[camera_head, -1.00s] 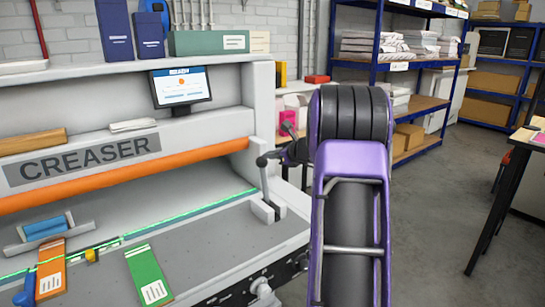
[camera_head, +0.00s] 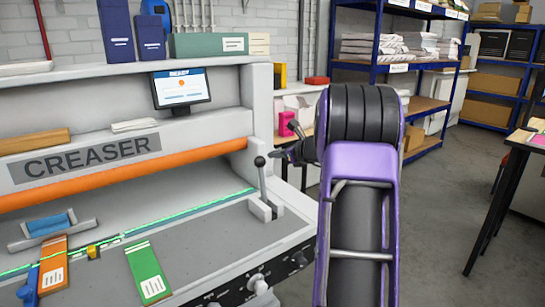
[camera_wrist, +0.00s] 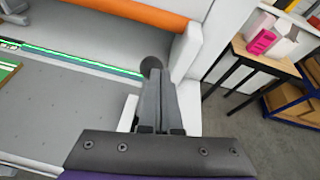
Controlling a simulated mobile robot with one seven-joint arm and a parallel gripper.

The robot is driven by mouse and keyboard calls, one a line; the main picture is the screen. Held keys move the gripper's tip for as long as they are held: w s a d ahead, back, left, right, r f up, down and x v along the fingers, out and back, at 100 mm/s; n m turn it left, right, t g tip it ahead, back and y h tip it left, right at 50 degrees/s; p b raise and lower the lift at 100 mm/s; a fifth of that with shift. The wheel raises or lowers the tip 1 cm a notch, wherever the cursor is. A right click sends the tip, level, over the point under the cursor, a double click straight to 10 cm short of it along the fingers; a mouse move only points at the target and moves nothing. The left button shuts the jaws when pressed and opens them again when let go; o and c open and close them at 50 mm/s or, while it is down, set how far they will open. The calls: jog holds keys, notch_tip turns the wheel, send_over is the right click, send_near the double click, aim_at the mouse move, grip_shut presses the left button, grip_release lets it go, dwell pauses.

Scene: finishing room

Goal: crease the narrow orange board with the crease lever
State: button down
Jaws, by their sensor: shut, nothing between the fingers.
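The narrow orange board (camera_head: 53,268) lies on the creaser bed at the lower left, its far end near the green line and a metal bar with a blue grip (camera_head: 48,226). The crease lever (camera_head: 263,187) stands nearly upright at the bed's right end, with a dark round knob on top. My gripper (camera_head: 277,154) is just right of the knob in the head view, shut and empty. In the wrist view the shut fingers (camera_wrist: 156,88) point toward the dark knob (camera_wrist: 151,65); whether they touch it I cannot tell.
A green board (camera_head: 148,273) lies right of the orange one, with a small yellow block (camera_head: 93,251) between. A blue piece (camera_head: 29,286) sits at the orange board's left edge. The creaser's screen (camera_head: 180,88) reads READY. A side table with a pink item (camera_head: 287,123) stands behind my gripper.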

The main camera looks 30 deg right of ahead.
notch_tip(320, 180, up, 10)
jog(key=shift+d+f, duration=0.15)
jog(key=shift+d, duration=0.15)
dwell(0.3)
